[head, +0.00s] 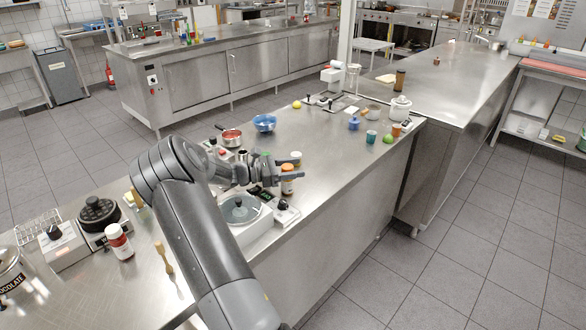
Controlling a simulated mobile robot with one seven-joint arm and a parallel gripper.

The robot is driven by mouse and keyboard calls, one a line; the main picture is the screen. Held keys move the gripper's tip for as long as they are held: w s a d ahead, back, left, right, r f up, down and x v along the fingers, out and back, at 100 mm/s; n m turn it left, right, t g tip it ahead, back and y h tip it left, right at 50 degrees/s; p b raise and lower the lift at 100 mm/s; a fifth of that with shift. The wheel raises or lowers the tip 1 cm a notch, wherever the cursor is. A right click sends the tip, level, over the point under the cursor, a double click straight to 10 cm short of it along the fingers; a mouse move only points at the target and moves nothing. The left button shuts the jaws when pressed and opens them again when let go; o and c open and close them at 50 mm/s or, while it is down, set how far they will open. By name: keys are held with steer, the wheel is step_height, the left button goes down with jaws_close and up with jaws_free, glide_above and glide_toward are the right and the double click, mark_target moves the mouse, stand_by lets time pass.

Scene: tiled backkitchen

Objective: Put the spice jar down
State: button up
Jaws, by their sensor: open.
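A small spice jar with an orange-brown lid (287,168) stands upright at my gripper, on or just above the steel counter (340,150); I cannot tell whether its base touches. My gripper (284,174) is open, with one finger passing across the front of the jar. The other finger is hard to make out among the things behind it. The jar's middle is partly hidden by the near finger.
A steel appliance with a round glass lid (240,208) is close in front of the gripper. A red pan (231,137), a blue bowl (264,122) and a white-lidded jar (296,158) stand behind. The counter to the right of the jar is fairly clear.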

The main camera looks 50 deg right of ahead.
steer(key=shift+r, duration=0.1)
steer(key=shift+w+a, duration=0.25)
steer(key=shift+a, duration=0.05)
steer(key=v, duration=1.1)
steer(key=shift+a, duration=0.1)
steer(key=s+a+r+m+t+y, duration=0.1)
steer(key=s+a, duration=0.1)
steer(key=s+a+r+m+t+y, duration=0.1)
steer(key=y, duration=0.1)
steer(key=s+a+r+m+t+y, duration=0.1)
steer(key=s+a+r+y, duration=0.1)
steer(key=shift+s+a, duration=0.3)
steer(key=shift+a, duration=0.05)
steer(key=s+a+r+m+t+y, duration=0.2)
steer(key=s+a+t+y, duration=0.1)
steer(key=s+a, duration=0.4)
steer(key=s+a+r+m+t+y, duration=0.3)
steer(key=s+a+t, duration=0.2)
steer(key=a, duration=0.8)
steer(key=s+a+r+m+t+y, duration=0.3)
steer(key=s+a+t, duration=0.2)
steer(key=s+a, duration=0.4)
steer(key=shift+a+r+y, duration=0.25)
steer(key=shift+a+y, duration=0.15)
steer(key=shift+a, duration=0.1)
